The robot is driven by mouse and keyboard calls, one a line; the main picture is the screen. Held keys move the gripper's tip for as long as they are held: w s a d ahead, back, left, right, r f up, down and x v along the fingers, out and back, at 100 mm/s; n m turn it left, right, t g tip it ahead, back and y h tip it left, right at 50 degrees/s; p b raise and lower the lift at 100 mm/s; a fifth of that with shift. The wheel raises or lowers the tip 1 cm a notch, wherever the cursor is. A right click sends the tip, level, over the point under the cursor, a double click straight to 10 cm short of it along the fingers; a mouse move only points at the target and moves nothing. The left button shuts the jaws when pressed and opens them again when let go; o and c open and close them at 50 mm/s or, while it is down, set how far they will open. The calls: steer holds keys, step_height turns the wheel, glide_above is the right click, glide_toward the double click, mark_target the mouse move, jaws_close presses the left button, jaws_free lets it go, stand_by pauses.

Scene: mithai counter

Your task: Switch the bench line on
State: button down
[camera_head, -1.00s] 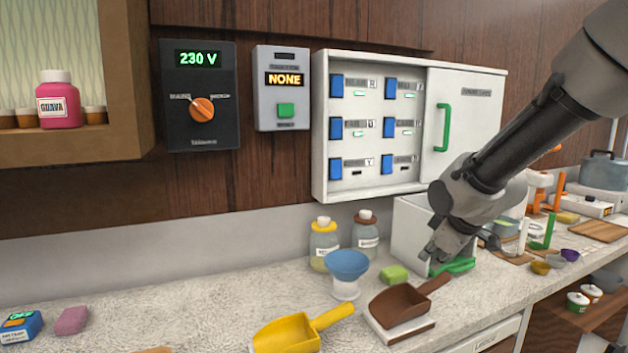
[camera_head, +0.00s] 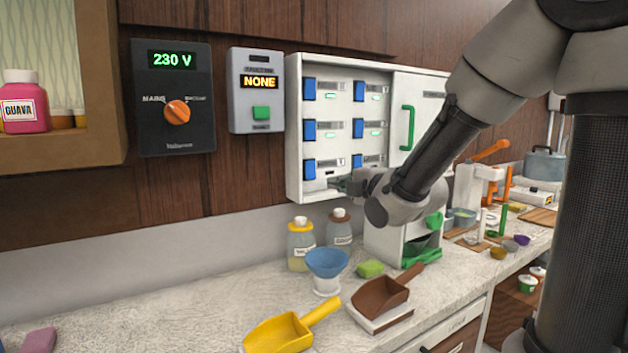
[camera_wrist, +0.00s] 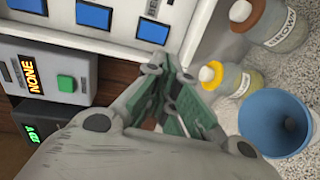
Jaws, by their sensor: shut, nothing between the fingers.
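The white switch panel (camera_head: 292,140) hangs on the wall, its sliding cover with a green handle (camera_head: 407,128) pushed to the right. It has two columns of blue switches. Lights by the top and middle rows glow green; the bottom-row lights look dark or are partly hidden. The labels are too small to read. My gripper (camera_head: 342,186) is shut and empty, at the panel's lower edge, below and right of the bottom-left switch (camera_head: 309,169). In the wrist view, its fingertips (camera_wrist: 167,68) are close to that switch (camera_wrist: 152,32); contact cannot be told.
A grey box (camera_head: 236,90) reads NONE and has a green button. A black 230 V dial unit (camera_head: 145,110) is left of it. Two bottles (camera_head: 300,250), a blue funnel (camera_head: 327,263) and scoops (camera_head: 275,335) stand on the counter below. The counter's left part is mostly clear.

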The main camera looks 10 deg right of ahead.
mark_target(307, 179)
steer(key=x, duration=1.4)
steer(key=shift+w, duration=0.1)
steer(key=shift+w+a+f, duration=0.1)
steer(key=shift+w+f, duration=0.1)
steer(key=shift+w, duration=0.1)
steer(key=shift+s, duration=0.15)
